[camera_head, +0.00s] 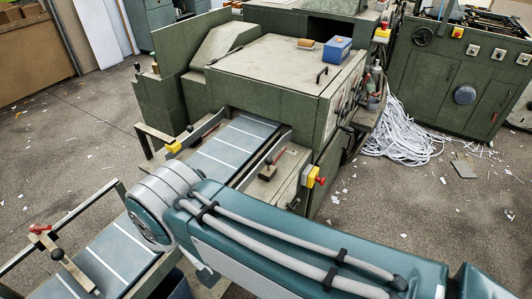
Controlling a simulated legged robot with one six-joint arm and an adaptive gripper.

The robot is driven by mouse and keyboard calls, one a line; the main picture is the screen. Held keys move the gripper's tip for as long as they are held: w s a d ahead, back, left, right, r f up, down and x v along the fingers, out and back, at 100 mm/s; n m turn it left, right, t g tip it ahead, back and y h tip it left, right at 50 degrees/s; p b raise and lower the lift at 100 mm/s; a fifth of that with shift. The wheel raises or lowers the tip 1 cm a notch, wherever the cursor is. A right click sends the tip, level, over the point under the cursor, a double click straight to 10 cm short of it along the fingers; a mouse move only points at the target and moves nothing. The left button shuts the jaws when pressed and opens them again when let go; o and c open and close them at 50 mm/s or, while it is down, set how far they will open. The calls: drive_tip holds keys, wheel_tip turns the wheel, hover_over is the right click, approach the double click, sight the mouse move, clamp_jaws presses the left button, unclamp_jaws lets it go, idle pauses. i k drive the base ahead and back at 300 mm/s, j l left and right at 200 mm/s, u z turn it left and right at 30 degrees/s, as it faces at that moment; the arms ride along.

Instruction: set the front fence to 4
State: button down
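A feed table (232,148) with a blue-grey top and pale cross lines runs into the green machine. I cannot tell which bar is the front fence, and no scale number is readable. My teal arm crosses the lower middle and hides part of the table. My gripper is not in view.
The green machine (290,75) stands behind the feed table, with a blue box (337,49) on top. A yellow box with a red button (315,177) is at its right corner. White paper strips (405,130) heap on the floor at right. The floor at left is mostly open.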

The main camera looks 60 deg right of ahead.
sight(265, 170)
drive_tip(key=l+z, duration=0.15)
drive_tip(key=z, duration=0.55)
drive_tip(key=j+z, duration=0.1)
drive_tip(key=z, duration=0.7)
drive_tip(key=k+j+z, duration=0.1)
drive_tip(key=z, duration=0.25)
drive_tip(key=i+l+u, duration=0.1)
drive_tip(key=i+l, duration=0.25)
drive_tip(key=i+l+u, duration=0.1)
drive_tip(key=i+l, duration=0.2)
drive_tip(key=l, duration=0.3)
